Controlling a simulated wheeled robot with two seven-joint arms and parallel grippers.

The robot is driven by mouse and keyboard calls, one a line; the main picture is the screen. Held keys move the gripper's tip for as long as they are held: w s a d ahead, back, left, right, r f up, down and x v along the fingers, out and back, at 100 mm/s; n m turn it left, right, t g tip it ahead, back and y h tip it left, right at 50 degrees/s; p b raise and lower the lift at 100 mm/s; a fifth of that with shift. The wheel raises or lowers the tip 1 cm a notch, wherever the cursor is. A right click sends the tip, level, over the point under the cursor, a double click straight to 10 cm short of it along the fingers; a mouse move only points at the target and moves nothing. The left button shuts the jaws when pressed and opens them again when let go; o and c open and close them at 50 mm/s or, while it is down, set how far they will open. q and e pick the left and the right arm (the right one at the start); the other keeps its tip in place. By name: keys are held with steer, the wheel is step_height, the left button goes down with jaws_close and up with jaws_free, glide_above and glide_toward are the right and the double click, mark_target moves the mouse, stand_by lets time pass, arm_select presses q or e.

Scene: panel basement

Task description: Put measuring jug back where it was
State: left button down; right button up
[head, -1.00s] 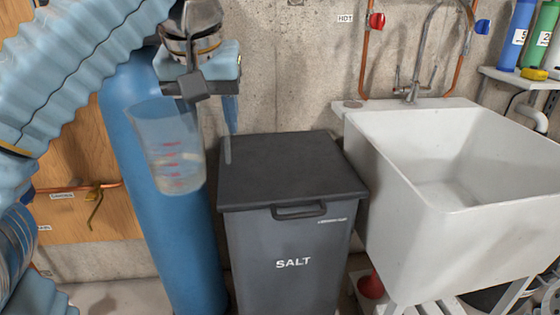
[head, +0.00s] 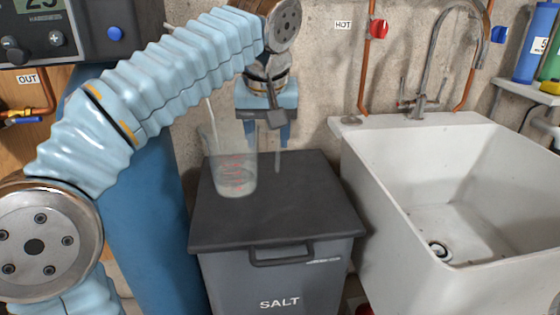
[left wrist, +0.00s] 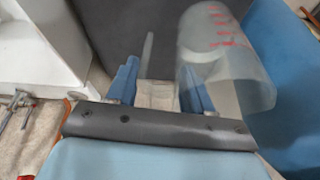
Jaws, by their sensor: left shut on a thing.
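The measuring jug (head: 232,168) is clear plastic with red marks. It appears upright over the left part of the dark lid (head: 310,205) of the salt bin. I cannot tell whether its base touches the lid. My left gripper (head: 268,138) is right beside the jug, shut on it at its handle side. The grip point is partly hidden and a thin pale strip hangs below the fingers. In the left wrist view the jug (left wrist: 222,60) shows to the right of the left gripper's fingers (left wrist: 157,88). My right gripper is not in view.
A white sink (head: 440,200) with a tap (head: 422,95) stands right of the bin. A blue cylinder (head: 155,215) stands left of it. The concrete wall (head: 310,110) is close behind. Most of the lid right of the jug is bare.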

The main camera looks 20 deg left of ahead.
arm_select(q)
steer(key=shift+w+d+f, duration=0.15)
steer(key=shift+w+f, duration=0.3)
steer(key=shift+f, duration=0.2)
steer(key=shift+w+d+f, duration=0.15)
steer(key=shift+w+f, duration=0.3)
steer(key=shift+f, duration=0.15)
steer(key=shift+w+d+f, duration=0.1)
steer(key=shift+w+f, duration=0.15)
steer(key=shift+f, duration=0.55)
steer(key=shift+w+d+f, duration=0.1)
steer(key=shift+w+f, duration=0.15)
steer(key=shift+f, duration=0.55)
steer(key=shift+w+d+f, duration=0.1)
steer(key=shift+w+f, duration=0.15)
steer(key=shift+f, duration=0.55)
steer(key=shift+c, duration=2.2)
jaws_free()
steer(key=shift+f, duration=0.1)
steer(key=v, duration=1.2)
